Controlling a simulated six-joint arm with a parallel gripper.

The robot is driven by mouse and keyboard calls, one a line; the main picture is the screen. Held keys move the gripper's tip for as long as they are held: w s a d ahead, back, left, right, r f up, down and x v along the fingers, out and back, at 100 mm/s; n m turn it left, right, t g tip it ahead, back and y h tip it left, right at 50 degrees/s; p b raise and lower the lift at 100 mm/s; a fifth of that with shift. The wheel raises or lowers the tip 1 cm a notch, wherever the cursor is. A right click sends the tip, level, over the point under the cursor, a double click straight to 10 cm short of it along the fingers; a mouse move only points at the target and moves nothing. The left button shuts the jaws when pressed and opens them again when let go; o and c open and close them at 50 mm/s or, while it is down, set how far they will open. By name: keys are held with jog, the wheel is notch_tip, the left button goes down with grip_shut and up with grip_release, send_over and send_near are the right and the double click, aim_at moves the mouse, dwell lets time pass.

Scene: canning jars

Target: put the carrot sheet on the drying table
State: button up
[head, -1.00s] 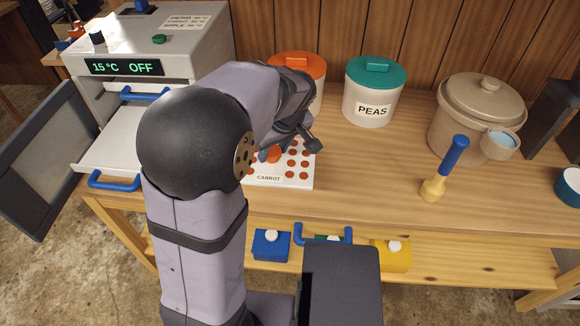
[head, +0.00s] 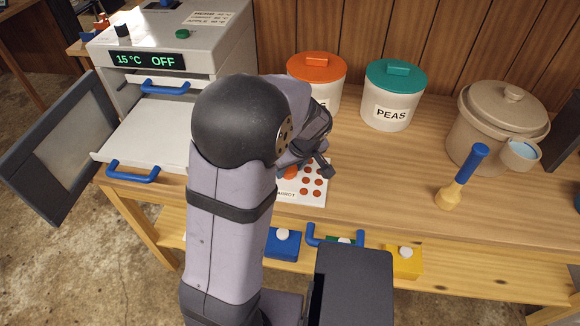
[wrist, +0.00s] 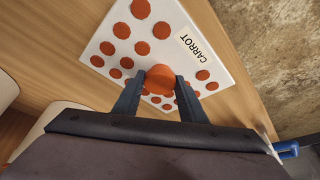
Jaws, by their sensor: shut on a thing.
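The carrot sheet (head: 315,199) is white with rows of orange discs and a CARROT label. It is over the wooden bench near its front edge, partly hidden by my arm in the head view. My gripper (wrist: 155,80) is shut on the round orange knob at the middle of the sheet (wrist: 208,62), clear in the wrist view. I cannot tell whether the sheet touches the bench. No thing labelled drying table shows. A grey-white dryer (head: 215,50) at left reads 15 °C OFF; its white shelf (head: 150,130) with a blue handle is pulled out and looks empty.
The dryer's dark door (head: 48,145) stands open at left. An orange-lidded canister (head: 317,68), a PEAS canister (head: 392,95) and a beige pot (head: 500,120) stand along the back. Bench between is clear.

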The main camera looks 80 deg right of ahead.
jog(key=shift+f, duration=0.15)
jog(key=o, duration=1.1)
jog(key=shift+o, duration=0.2)
